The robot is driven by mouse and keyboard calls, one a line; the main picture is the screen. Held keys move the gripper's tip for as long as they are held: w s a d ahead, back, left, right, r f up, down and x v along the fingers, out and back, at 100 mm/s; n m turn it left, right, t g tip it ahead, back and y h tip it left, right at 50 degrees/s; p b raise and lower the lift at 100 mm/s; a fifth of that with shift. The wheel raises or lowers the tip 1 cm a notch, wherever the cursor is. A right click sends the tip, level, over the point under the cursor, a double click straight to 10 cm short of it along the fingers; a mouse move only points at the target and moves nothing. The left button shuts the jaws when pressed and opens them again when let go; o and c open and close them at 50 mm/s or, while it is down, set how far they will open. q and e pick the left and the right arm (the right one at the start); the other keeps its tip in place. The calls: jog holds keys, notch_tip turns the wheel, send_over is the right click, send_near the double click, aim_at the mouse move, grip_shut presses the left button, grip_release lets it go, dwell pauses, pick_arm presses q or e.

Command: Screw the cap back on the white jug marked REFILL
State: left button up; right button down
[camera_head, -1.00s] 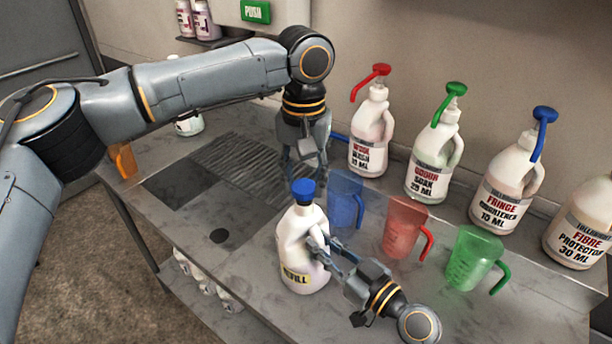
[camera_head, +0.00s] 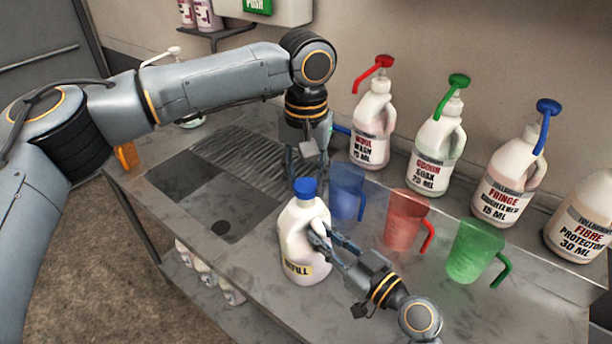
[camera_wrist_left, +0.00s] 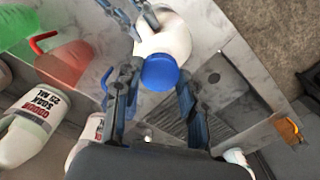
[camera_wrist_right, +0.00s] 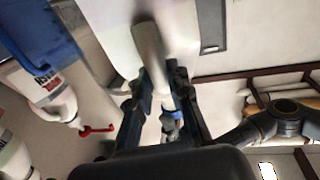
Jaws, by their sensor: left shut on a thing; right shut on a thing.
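The white jug (camera_head: 300,225) marked REFILL stands upright on the grey counter, with the blue cap (camera_head: 305,187) at its mouth. The cap sits very close to or on the neck; the thread is hidden. My left gripper (camera_head: 306,174) points down from above and is shut on the cap. In the left wrist view the cap (camera_wrist_left: 160,72) lies between its fingers, over the jug (camera_wrist_left: 168,38). My right gripper (camera_head: 322,240) is shut on the jug's handle from the right side. In the right wrist view the pale handle (camera_wrist_right: 150,50) runs between its fingers.
Blue (camera_head: 348,190), red (camera_head: 404,218) and green (camera_head: 470,250) measuring jugs stand close to the jug's right. Several pump bottles, such as the red-pump one (camera_head: 371,125), line the wall. A sink with a ribbed drainer (camera_head: 240,160) lies left. The counter's front edge is near.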

pick_arm(q)
jog(key=shift+f, duration=0.6)
dwell(0.3)
